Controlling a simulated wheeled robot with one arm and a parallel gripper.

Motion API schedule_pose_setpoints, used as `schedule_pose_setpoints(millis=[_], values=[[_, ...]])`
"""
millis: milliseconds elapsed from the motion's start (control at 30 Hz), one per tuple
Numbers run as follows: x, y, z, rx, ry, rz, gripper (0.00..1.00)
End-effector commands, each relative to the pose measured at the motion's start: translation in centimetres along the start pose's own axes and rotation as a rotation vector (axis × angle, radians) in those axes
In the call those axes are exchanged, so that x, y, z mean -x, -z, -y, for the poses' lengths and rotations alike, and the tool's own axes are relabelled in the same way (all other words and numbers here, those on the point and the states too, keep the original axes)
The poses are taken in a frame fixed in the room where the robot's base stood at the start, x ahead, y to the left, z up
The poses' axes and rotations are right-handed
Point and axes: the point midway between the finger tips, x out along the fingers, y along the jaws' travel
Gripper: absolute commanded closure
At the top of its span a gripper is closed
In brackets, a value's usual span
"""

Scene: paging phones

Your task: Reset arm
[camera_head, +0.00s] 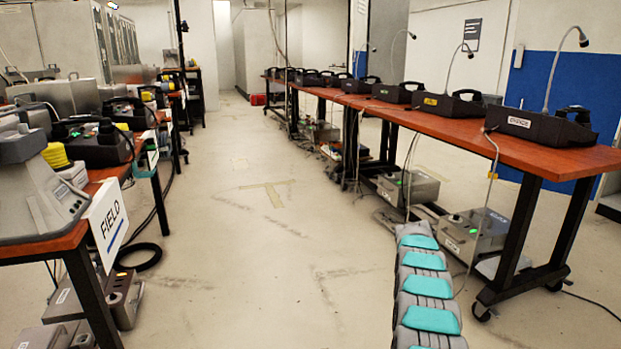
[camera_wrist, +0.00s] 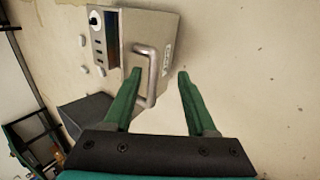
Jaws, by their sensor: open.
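My gripper (camera_wrist: 159,76) shows in the wrist view with two green fingers spread apart and nothing held. A grey metal box (camera_wrist: 125,40) with a knob, a dark panel and small buttons is beyond the fingertips. Its bent metal handle (camera_wrist: 152,78) appears between the fingers, closer to the left finger; I cannot tell whether they touch. My arm, grey with teal pads, extends away from the lower right in the head view. My gripper cannot be made out there.
A long wooden table (camera_head: 590,157) with several black phones runs along the right. Grey boxes (camera_head: 478,233) and cables are on the floor beneath it.

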Motion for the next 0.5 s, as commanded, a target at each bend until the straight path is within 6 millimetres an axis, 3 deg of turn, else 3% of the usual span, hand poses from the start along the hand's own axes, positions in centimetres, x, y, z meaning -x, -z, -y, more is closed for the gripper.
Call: schedule_pose_setpoints(millis=[500], values=[[4.1, -3.2, -2.5, 0.155, 0.053, 0.010, 0.43]])
